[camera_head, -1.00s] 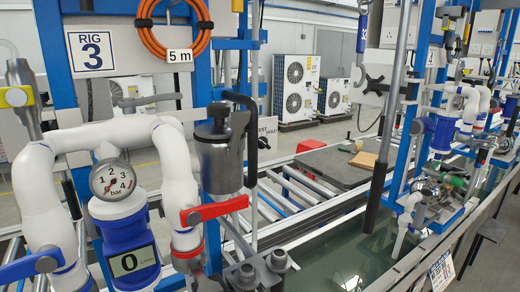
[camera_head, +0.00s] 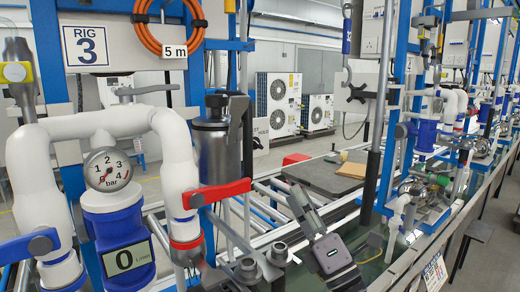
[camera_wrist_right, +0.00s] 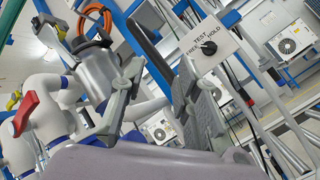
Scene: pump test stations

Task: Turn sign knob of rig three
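The white sign of rig three (camera_wrist_right: 215,50) shows in the right wrist view with the words FREE, TEST and HOLD. Its black knob (camera_wrist_right: 208,47) sits in the middle of the lettering. In the head view, the sign (camera_head: 261,133) is mostly hidden behind the metal canister, and I cannot make out the knob. My right gripper (camera_head: 306,204) is raised at the lower middle of the head view, right of the canister. In the wrist view, its two grey fingers (camera_wrist_right: 160,80) are apart with nothing between them. The knob lies beyond the right finger, not touched. My left gripper is not in view.
The metal canister (camera_head: 215,148), a red lever (camera_head: 218,192) and white pipes (camera_head: 100,125) stand left of my right gripper. The RIG 3 plate (camera_head: 85,45) is at upper left. A roller conveyor (camera_head: 265,205) and a grey slab (camera_head: 335,175) lie behind.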

